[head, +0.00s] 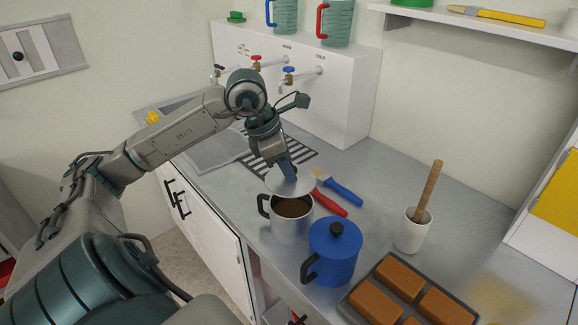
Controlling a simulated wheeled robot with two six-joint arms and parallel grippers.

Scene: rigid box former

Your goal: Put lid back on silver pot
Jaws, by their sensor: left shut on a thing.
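The silver pot (290,228) stands upright on the counter, with a black handle on its left side. It is open and holds something brown (293,208). My left gripper (289,173) is shut on the pale silver lid (291,185) and holds it just above and behind the pot's mouth. The lid looks tilted and apart from the brown contents; whether it touches the far rim, I cannot tell. The lid's knob is hidden by the fingers. My right gripper is not in view.
A blue lidded pot (332,255) stands close on the right. Red and blue-handled brushes (330,204) lie behind it. A white cup with a wooden pestle (412,230) and a tray of brown loaves (400,278) are further right. A white tap unit (300,90) stands behind.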

